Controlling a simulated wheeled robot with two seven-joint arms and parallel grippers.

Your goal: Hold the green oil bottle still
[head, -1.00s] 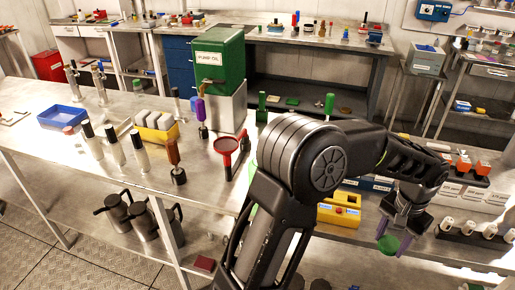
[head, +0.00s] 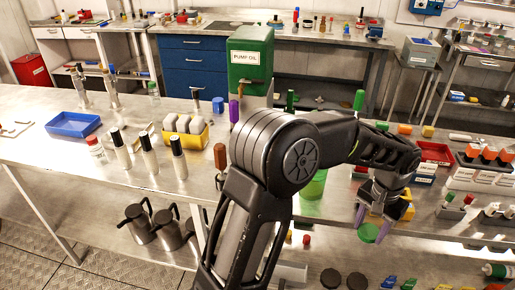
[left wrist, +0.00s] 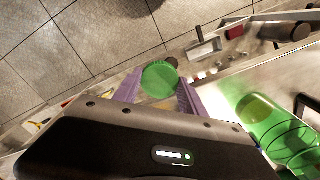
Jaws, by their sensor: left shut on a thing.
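My left gripper (head: 370,222) has purple fingers that point down over the front edge of the bench at the right in the head view. It is shut on a green round thing, which I take to be the green oil bottle (head: 369,233). Only its round green end shows, below the fingertips. In the left wrist view the green end (left wrist: 160,78) sits between the two purple fingers of the left gripper (left wrist: 160,92). The rest of the bottle is hidden. My right gripper is not in view.
A translucent green container (head: 314,186) stands on the bench beside my left arm; it shows large in the left wrist view (left wrist: 262,118). A yellow box (head: 404,211) is close behind the gripper. The green pump oil box (head: 250,58) stands farther back. A lower shelf holds loose items.

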